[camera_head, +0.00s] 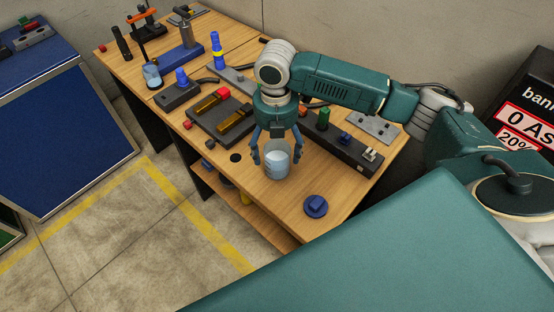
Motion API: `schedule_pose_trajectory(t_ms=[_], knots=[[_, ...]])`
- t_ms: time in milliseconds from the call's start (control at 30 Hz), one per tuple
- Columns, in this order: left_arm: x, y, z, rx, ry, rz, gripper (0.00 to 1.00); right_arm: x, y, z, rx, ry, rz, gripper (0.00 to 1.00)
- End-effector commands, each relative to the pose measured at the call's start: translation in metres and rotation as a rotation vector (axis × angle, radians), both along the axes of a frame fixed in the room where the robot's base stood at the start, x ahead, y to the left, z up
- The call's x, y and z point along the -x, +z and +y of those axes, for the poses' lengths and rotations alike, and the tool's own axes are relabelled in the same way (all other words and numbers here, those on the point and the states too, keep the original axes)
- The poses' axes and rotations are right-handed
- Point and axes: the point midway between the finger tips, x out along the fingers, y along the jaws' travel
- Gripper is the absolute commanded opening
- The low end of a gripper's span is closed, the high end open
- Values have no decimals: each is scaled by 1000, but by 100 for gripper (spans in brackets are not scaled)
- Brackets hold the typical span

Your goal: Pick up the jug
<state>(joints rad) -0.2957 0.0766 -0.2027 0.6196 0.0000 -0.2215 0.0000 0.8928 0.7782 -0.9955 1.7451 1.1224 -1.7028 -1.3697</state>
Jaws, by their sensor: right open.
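A clear jug (277,166) with pale bluish contents stands upright near the front edge of the wooden workbench (285,205). My right gripper (276,155) points down over it with its dark blue fingers spread, one on each side of the jug. The fingers look open; I cannot tell whether either one touches the wall. The gripper partly hides the jug's top. A second clear vessel with blue contents (152,76) stands at the far left of the bench. My left gripper is not in view.
A blue knob-like piece (316,206) lies right of the jug. Behind stand a dark fixture with yellow slots (220,119) and a long dark block with a green knob (340,142). A blue panel (65,135) stands left, across open floor (120,220).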

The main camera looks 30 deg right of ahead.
Motion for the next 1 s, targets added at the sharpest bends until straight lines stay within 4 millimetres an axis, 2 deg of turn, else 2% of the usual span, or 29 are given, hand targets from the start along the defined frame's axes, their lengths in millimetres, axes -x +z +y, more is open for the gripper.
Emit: schedule_pose_trajectory(t_ms=[33,100,200,333,533,667,833,1000], knots=[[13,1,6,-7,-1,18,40,0,-6,0,0,-1,2,79],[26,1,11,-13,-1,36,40,0,-11,0,0,-1,0,79],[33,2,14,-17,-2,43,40,0,-17,-1,1,-1,1,79],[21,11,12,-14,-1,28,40,2,-34,-3,1,-1,4,79],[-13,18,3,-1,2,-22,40,1,-61,-4,1,-1,0,79],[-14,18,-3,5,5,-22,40,1,-66,-4,0,1,-1,79],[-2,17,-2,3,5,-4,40,0,-67,-4,1,1,-2,79],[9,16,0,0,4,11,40,0,-66,-4,1,0,-2,45]])
